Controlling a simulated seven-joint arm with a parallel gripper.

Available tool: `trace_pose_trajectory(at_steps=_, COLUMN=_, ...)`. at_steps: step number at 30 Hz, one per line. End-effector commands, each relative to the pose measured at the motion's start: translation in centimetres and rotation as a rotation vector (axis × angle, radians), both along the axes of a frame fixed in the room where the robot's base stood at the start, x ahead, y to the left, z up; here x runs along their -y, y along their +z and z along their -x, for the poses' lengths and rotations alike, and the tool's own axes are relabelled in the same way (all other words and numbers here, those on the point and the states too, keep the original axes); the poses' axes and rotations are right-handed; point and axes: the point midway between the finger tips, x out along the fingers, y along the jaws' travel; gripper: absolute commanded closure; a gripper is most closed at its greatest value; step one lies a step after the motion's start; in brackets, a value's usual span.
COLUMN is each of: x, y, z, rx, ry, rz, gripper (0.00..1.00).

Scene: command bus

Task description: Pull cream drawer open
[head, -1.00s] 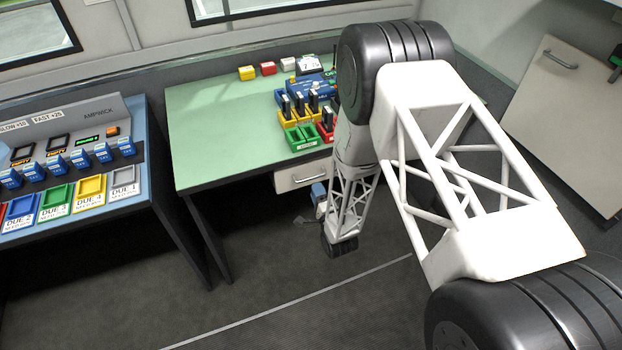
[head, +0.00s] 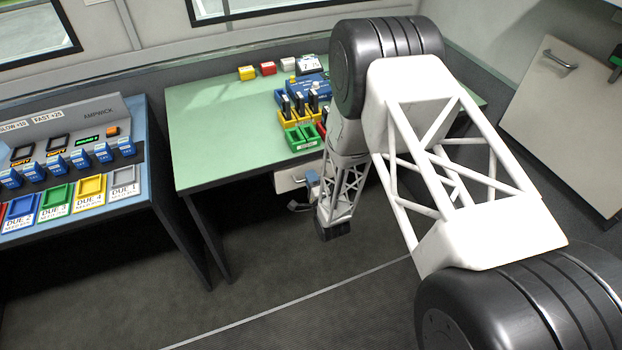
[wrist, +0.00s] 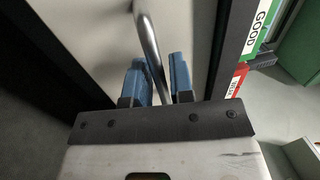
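The cream drawer (head: 284,183) is under the green table, and only part of its front shows in the head view, left of my arm. In the wrist view its front (wrist: 98,45) fills the middle, with a curved metal bar handle (wrist: 147,38) across it. My gripper (wrist: 157,75) is open, with its two blue fingers apart on either side of the handle. Whether a finger touches the handle, I cannot tell. In the head view a blue part of my gripper (head: 312,178) shows at the drawer front, and my arm hides the handle. The drawer appears closed.
The green table (head: 215,135) carries colored trays (head: 303,137) and small blocks above the drawer. A blue console (head: 80,165) stands at the left. A cream cabinet door (head: 565,115) is at the right. The floor before the drawer is clear.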

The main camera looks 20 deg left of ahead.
Motion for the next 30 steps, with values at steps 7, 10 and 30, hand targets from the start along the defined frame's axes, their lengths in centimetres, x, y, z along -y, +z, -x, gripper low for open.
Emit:
trace_pose_trajectory(at_steps=7, x=0.0, y=0.0, z=0.0, rx=0.0, ry=0.0, rz=0.0, gripper=1.0)
trace_pose_trajectory(at_steps=10, x=0.0, y=0.0, z=0.0, rx=0.0, ry=0.0, rz=0.0, gripper=1.0)
trace_pose_trajectory(at_steps=30, x=3.3, y=0.0, z=3.3, rx=0.0, ry=0.0, rz=0.0, gripper=1.0)
